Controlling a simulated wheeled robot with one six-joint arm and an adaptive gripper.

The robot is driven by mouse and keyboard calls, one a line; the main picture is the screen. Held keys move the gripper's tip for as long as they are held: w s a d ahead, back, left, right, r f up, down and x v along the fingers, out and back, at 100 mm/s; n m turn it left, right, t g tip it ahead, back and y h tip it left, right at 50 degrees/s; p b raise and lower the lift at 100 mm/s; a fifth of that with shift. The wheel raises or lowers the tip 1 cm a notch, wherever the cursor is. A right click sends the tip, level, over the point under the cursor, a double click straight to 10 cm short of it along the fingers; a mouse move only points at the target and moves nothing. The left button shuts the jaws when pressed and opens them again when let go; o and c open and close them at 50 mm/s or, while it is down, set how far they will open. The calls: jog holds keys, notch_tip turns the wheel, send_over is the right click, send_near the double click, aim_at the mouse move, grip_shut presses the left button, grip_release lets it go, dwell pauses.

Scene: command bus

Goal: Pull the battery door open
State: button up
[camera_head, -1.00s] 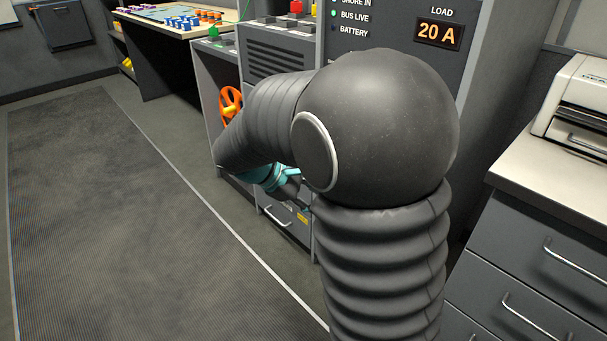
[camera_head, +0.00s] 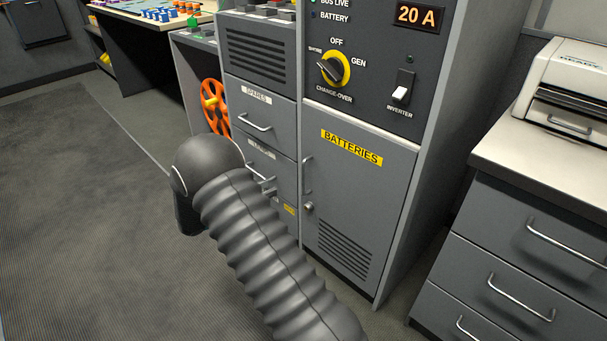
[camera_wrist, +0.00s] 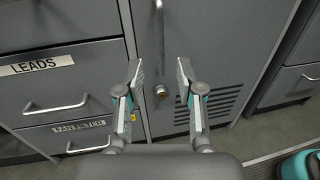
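The battery door (camera_head: 372,182) is a grey panel with a yellow BATTERIES label and vent slots, and it looks closed. A vertical metal handle (camera_head: 306,175) is on its left edge, with a round lock (camera_head: 309,207) below it. In the wrist view, the door (camera_wrist: 205,55) faces me, with the handle (camera_wrist: 160,30) at the top and the lock (camera_wrist: 161,91) lower down. My gripper (camera_wrist: 158,68) is open and empty, its fingers apart on either side of the lock in that picture, below most of the handle. In the head view my arm hides the gripper.
A stack of labelled drawers (camera_head: 262,95) with bar handles stands left of the door. A drawer cabinet (camera_head: 530,225) carrying a printer (camera_head: 580,100) stands to the right. Above the door are a change-over switch (camera_head: 335,68) and an inverter switch (camera_head: 402,88). Floor (camera_head: 85,210) is clear at left.

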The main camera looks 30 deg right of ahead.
send_over(303, 192)
jog(key=shift+w+d+p, duration=0.2)
jog(key=shift+w+p, duration=0.05)
jog(key=shift+p, duration=0.05)
grip_shut()
dwell(0.3)
